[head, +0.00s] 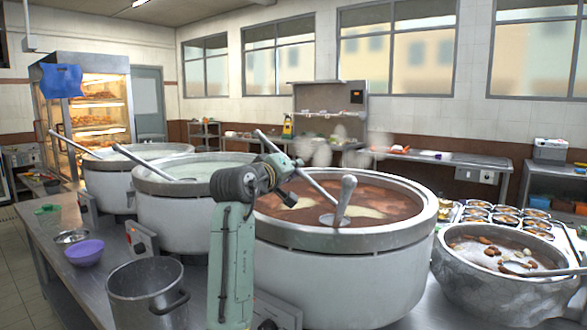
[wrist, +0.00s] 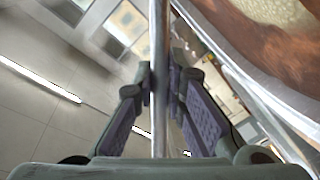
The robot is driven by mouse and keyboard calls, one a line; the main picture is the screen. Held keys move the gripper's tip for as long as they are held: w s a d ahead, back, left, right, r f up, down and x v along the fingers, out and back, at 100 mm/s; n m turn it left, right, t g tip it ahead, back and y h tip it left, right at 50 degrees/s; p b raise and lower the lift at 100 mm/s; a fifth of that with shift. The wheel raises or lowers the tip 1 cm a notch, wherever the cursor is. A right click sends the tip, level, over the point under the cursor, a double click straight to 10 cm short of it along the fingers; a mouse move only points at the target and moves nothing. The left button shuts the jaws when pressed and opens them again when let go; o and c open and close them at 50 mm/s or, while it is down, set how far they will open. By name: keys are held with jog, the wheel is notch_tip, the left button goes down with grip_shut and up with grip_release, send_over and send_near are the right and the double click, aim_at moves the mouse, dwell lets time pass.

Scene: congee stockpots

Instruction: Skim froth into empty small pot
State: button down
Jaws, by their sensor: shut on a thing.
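The large pot (head: 340,270) in front of me holds reddish-brown liquid with pale froth patches (head: 365,212) on it. My gripper (head: 290,178) is above the pot's left part. It is shut on the thin steel handle of the skimmer (head: 318,190), which slants down to the right into the pot. In the wrist view the handle (wrist: 159,60) runs between my fingers (wrist: 160,90). The small steel pot (head: 148,292) stands at the front left, apparently empty.
Two more big pots with pale contents, the nearer one (head: 190,210) and the farther one (head: 110,180), stand to the left with long handles leaning out. A purple bowl (head: 85,252) is beside the small pot. A wide metal bowl (head: 505,275) with food and a ladle stands right.

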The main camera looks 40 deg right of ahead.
notch_tip(320, 180, up, 4)
jog(key=p, duration=0.2)
jog(key=shift+f+p, duration=0.1)
jog(key=shift+p, duration=0.2)
notch_tip(320, 180, up, 11)
jog(key=shift+f, duration=0.15)
jog(key=shift+n+h, duration=0.3)
jog(key=shift+n, duration=0.3)
jog(key=shift+a, duration=0.1)
